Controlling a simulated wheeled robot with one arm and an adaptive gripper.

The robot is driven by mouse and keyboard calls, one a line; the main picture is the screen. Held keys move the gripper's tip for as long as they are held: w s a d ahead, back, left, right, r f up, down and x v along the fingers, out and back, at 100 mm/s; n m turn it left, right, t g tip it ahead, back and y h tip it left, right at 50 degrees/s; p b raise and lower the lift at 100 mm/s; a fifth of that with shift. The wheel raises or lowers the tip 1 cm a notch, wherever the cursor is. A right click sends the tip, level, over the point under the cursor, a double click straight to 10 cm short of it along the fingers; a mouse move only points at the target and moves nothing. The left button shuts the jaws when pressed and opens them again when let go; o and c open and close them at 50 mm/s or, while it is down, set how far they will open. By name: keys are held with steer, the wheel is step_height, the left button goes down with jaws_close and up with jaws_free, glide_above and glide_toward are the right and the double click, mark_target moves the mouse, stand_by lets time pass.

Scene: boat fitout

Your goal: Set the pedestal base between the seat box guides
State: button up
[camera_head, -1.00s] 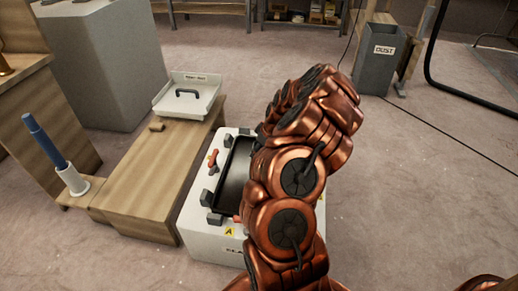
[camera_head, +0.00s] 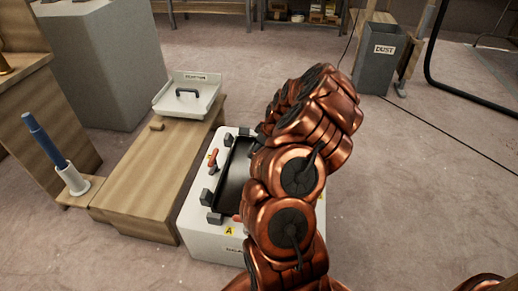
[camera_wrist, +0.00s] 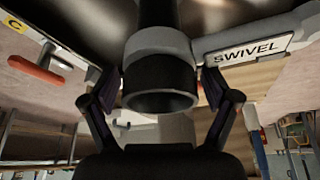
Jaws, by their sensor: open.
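The white seat box (camera_head: 208,240) stands on the floor with dark guide blocks (camera_head: 207,196) along its edge. A black rectangular piece with a raised rim (camera_head: 234,178) lies between them; I take it for the pedestal base, and my arm hides its right part. In the wrist view, a round grey and black post (camera_wrist: 160,75) stands out from a dark glossy surface (camera_wrist: 85,20). My gripper (camera_wrist: 160,108) is open, its fingers on either side of the post. Contact cannot be told. In the head view my arm hides the gripper.
A red lever (camera_head: 213,160) is on the box top; the wrist view shows a red lever (camera_wrist: 40,69) near a C label and a SWIVEL plate (camera_wrist: 249,50). A wooden bench (camera_head: 150,180) with a white tray (camera_head: 205,98) stands left.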

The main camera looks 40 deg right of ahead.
steer(key=v, duration=1.2)
stand_by(0.5)
steer(key=s+a+r+n+g+y+p, duration=0.1)
steer(key=a+r+n+g+p, duration=0.1)
steer(key=a+r+p, duration=1.75)
steer(key=s+a+r+m+g+h+p, duration=0.1)
steer(key=s+a+r+m+g+p, duration=0.1)
steer(key=s+a+r+p, duration=0.4)
steer(key=s+a+r+m+g+h+p, duration=0.1)
steer(key=s+a+r+p, duration=0.5)
steer(key=s+a+r, duration=0.6)
steer(key=s+r+m+g, duration=0.1)
steer(key=s+r, duration=0.4)
steer(key=s, duration=0.2)
steer(key=shift+s+a+r, duration=0.15)
steer(key=shift+s+a, duration=0.15)
steer(key=shift+a, duration=0.05)
